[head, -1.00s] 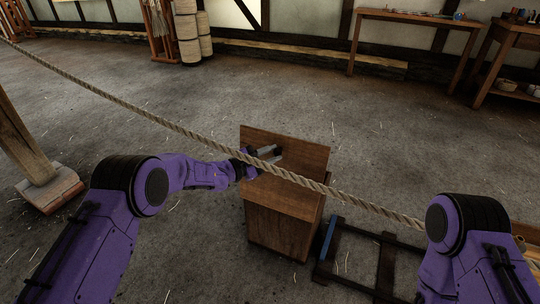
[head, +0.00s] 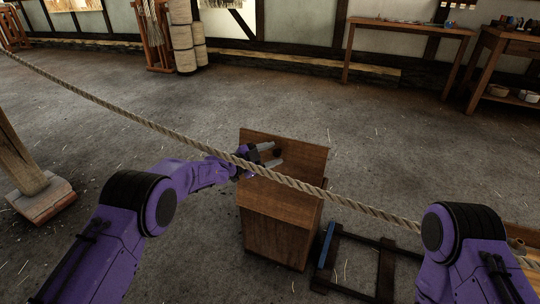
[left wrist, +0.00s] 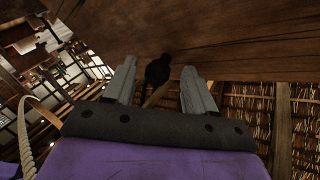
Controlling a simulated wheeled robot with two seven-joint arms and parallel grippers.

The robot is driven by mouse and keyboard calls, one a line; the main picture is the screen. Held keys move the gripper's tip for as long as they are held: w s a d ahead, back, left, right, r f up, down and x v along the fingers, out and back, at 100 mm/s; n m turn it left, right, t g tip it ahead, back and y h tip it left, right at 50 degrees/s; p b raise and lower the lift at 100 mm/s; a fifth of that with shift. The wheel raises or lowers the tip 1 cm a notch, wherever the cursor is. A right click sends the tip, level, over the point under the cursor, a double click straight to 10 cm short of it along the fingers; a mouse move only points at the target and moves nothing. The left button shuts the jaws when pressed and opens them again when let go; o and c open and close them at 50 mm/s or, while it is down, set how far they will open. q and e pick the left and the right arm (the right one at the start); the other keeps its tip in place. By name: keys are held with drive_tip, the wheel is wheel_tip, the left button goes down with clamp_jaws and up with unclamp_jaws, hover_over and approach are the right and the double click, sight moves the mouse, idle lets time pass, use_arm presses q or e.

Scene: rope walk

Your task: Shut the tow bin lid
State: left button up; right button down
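The wooden tow bin (head: 272,240) stands in the middle of the head view. Its lid (head: 308,161) is raised at the far side, a plain brown board. My left gripper (head: 272,154) is open at the lid's near face, fingers apart. A dark round knob (head: 277,152) shows by the fingertips; in the left wrist view the knob (left wrist: 158,70) appears between the two fingers, with no clear contact. The wooden board (left wrist: 230,30) fills the top of that view. The bin's inside is mostly hidden. My right arm is at lower right; its gripper is out of view.
A thick rope (head: 150,123) runs diagonally across, passing in front of my left wrist and the bin in the picture. A dark low frame (head: 362,262) lies right of the bin. A post on a block (head: 40,198) stands at left. Floor behind the bin is clear.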

use_arm(q)
drive_tip(key=p+v, duration=0.2)
drive_tip(key=v, duration=0.8)
drive_tip(key=shift+s+a, duration=0.2)
drive_tip(key=shift+r, duration=0.1)
